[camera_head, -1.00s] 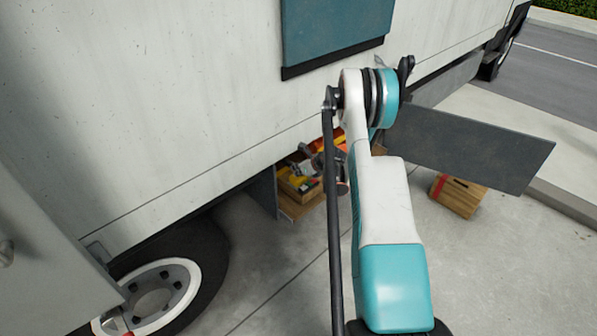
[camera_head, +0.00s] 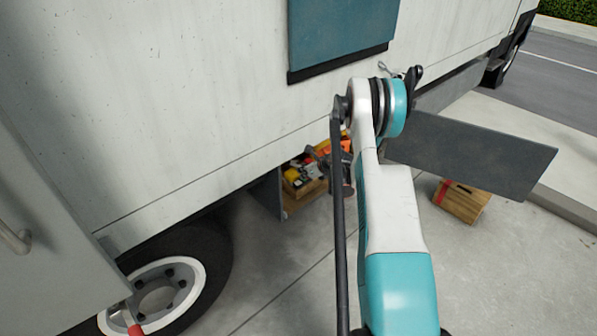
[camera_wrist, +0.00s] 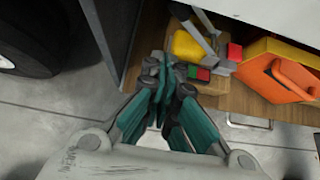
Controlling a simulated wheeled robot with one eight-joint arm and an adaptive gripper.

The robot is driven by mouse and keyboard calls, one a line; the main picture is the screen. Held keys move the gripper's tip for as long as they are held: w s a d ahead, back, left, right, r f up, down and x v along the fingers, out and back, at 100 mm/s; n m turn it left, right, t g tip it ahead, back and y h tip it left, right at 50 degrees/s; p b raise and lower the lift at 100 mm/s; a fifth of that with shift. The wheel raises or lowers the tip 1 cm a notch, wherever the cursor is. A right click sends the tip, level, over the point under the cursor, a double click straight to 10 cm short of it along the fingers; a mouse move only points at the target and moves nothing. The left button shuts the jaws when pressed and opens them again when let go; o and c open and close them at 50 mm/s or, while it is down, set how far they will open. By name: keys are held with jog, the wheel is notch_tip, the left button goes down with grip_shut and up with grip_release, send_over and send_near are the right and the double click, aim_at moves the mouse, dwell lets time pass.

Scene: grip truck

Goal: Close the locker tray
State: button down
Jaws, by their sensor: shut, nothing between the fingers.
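The wooden locker tray (camera_wrist: 262,106) sticks out from under the truck body, holding tools and boxes. It also shows in the head view (camera_head: 296,205), partly hidden by my arm. A metal handle (camera_wrist: 250,122) is on its front side in the wrist view. My gripper (camera_wrist: 165,65) is shut and empty, its tips at the tray's left front part. I cannot tell whether the tips touch it. In the head view my gripper (camera_head: 327,160) is partly hidden behind my arm's dark bar.
A grey locker door (camera_head: 472,155) hangs open at the right, another grey panel (camera_head: 267,194) stands at the tray's left. A wooden box (camera_head: 461,202) is on the ground to the right. The truck wheel (camera_head: 165,285) is at lower left. Pavement in front is clear.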

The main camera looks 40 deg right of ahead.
jog(key=p+v, duration=0.2)
jog(key=v, duration=0.5)
jog(key=d+f+n+t+p, duration=0.2)
jog(key=d+f+n+t, duration=0.25)
jog(key=n, duration=1.35)
jog(key=r+b+x, duration=0.2)
jog(key=b+x, duration=0.3)
jog(key=x, duration=0.8)
jog(key=shift+w+a+t, duration=0.35)
jog(key=shift+w, duration=0.25)
